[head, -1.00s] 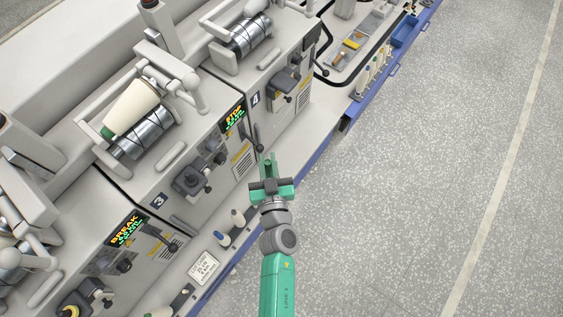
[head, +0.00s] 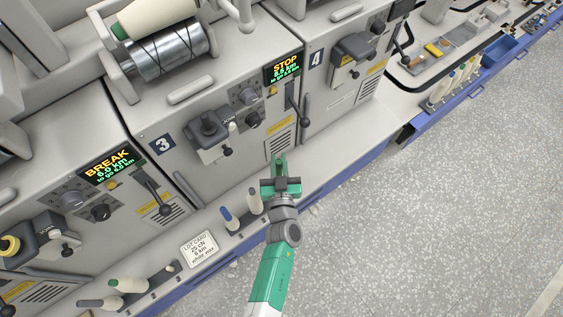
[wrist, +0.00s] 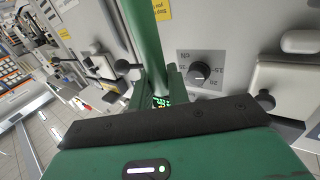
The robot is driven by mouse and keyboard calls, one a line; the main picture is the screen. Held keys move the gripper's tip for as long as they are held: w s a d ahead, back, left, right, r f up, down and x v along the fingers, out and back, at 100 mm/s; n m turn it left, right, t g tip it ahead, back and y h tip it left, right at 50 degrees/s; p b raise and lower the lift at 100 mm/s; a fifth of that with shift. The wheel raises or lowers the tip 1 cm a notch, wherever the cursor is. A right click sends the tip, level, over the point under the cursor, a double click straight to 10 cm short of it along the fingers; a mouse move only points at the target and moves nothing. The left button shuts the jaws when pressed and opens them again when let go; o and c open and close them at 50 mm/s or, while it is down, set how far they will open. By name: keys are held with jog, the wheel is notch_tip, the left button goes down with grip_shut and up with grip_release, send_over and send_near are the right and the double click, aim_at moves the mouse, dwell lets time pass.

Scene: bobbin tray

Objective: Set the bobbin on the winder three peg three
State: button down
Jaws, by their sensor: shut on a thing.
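My gripper (head: 280,168) is in front of winder three (head: 235,165), above the right part of its ledge. It is shut on a slim green piece that looks like a bobbin's tube (wrist: 137,40). In the wrist view this piece rises between the fingers and runs out of the top edge. The rest of the held bobbin is hidden or out of view. On the ledge below stand a blue-tipped bobbin (head: 228,214) and a pale bobbin (head: 254,201), just left of my gripper. I cannot tell which peg is peg three.
A lot card (head: 199,249) lies left of these bobbins. Winder three's black lever (head: 297,106) and dark knob unit (head: 207,130) stick out above the ledge. Winder four (head: 350,65) is at the right. The floor (head: 420,230) right of the ledge is clear.

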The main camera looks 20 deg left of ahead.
aim_at(279, 174)
jog(key=shift+f+b, duration=3.2)
jog(key=shift+f, duration=0.3)
jog(key=c, duration=1.6)
grip_release()
jog(key=shift+d, duration=0.1)
jog(key=shift+s+d+r+p, duration=0.15)
jog(key=shift+s+d+p, duration=0.15)
jog(key=shift+s+p, duration=0.3)
jog(key=p+v, duration=0.3)
jog(key=v, duration=0.6)
jog(key=shift+s+d, duration=0.1)
jog(key=shift+s, duration=0.25)
